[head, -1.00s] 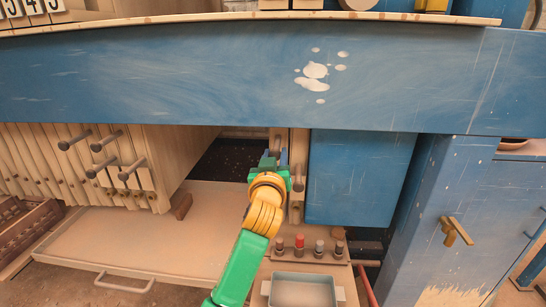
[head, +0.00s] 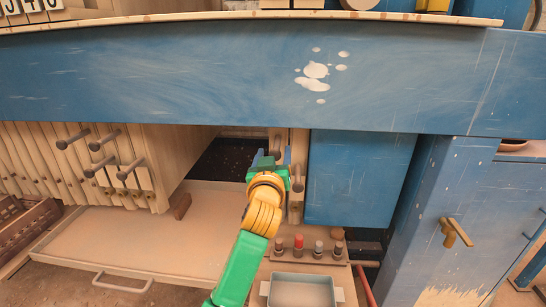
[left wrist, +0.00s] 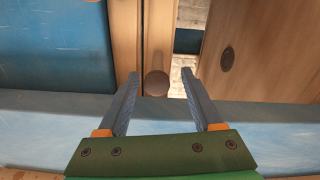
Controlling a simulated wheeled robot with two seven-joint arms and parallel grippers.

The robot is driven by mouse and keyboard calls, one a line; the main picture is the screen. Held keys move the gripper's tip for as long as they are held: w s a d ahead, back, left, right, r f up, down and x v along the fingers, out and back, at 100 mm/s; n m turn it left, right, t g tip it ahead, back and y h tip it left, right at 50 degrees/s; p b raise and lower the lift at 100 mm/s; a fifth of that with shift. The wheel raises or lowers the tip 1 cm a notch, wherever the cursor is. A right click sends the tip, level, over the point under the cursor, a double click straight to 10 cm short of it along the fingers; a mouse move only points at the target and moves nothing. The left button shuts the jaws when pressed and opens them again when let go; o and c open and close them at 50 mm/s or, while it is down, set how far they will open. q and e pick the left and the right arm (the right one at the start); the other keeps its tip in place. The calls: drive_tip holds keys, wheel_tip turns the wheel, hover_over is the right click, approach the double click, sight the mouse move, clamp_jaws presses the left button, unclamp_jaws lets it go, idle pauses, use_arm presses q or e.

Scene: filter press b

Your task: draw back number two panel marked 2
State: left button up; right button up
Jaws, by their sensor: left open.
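Two narrow upright wooden panels (head: 298,145) stand beside the blue block, right of the dark gap in the head view. I cannot read a 2 on either. My left gripper (head: 271,157) is in front of them, its arm coming up from below. In the left wrist view the open left gripper (left wrist: 160,90) has a dark round knob (left wrist: 157,84) showing between its fingertips, nearer the left finger. The knob is on a wooden panel (left wrist: 158,35); I cannot tell whether the fingers reach around it. Nothing is gripped. My right gripper is not in view.
A stack of wooden panels with several pegs (head: 104,160) stands at left above a wide tray (head: 130,240). A blue beam (head: 200,75) crosses above. Below right are a row of small knobs (head: 299,243) and a grey bin (head: 303,290). A blue cabinet (head: 460,210) stands at right.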

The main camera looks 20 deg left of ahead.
use_arm(q)
drive_tip(key=b+v, duration=0.2)
drive_tip(key=v, duration=0.5)
drive_tip(key=shift+w+a+f, duration=0.1)
